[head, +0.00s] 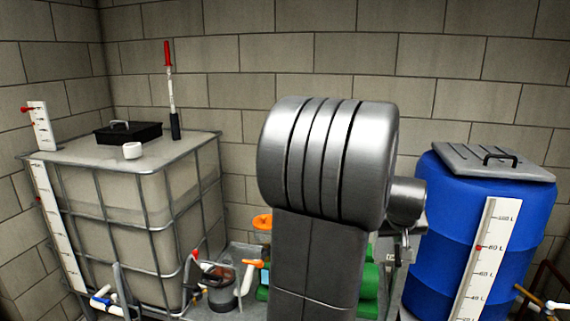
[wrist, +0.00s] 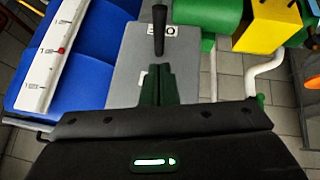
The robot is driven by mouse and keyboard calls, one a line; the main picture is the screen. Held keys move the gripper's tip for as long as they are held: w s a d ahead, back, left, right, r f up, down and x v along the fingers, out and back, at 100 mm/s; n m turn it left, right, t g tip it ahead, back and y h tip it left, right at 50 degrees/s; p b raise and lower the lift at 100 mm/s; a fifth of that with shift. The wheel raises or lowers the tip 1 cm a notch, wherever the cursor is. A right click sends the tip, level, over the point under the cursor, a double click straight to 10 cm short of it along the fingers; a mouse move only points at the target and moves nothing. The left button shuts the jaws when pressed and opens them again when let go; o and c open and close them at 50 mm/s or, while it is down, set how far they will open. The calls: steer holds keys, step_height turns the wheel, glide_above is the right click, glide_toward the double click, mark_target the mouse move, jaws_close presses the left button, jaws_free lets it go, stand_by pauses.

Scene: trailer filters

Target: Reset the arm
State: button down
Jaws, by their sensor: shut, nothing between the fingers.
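My arm (head: 322,240) rises in the middle of the head view, with its large silver joint at the top and a smaller joint to the right. It hides part of the equipment behind it. My gripper (wrist: 158,70) shows in the wrist view, its two dark green fingers together and empty. A black handle (wrist: 159,30) on a grey panel (wrist: 125,65) appears just beyond the fingertips; I cannot tell how far beyond. I cannot make out the gripper clearly in the head view.
A caged white tank (head: 130,200) stands left, with a black box (head: 128,133) on top. A blue drum (head: 480,230) with a scale and grey lid (head: 490,162) stands right. Pipes and green cylinders (head: 370,280) sit low behind my arm. Tiled floor (wrist: 280,95) shows right in the wrist view.

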steer(key=s+a+r+t+h+b, duration=0.1)
steer(key=s+a+r+t+b, duration=0.1)
steer(key=s+r+b, duration=0.3)
steer(key=s+a+r+t+b, duration=0.1)
steer(key=s+a+t+b, duration=0.15)
steer(key=s, duration=0.45)
steer(key=w+d+f+g+y+p, duration=0.1)
steer(key=w+d+f+g+p, duration=0.15)
steer(key=w+p, duration=0.4)
steer(key=w+d+f+g+p, duration=0.2)
steer(key=w+f+g+p, duration=0.15)
steer(key=w+p, duration=0.3)
steer(key=w+d+r+b+v, duration=0.1)
steer(key=v, duration=1.1)
steer(key=shift+w+r, duration=0.2)
steer(key=shift+w, duration=0.05)
stand_by(0.8)
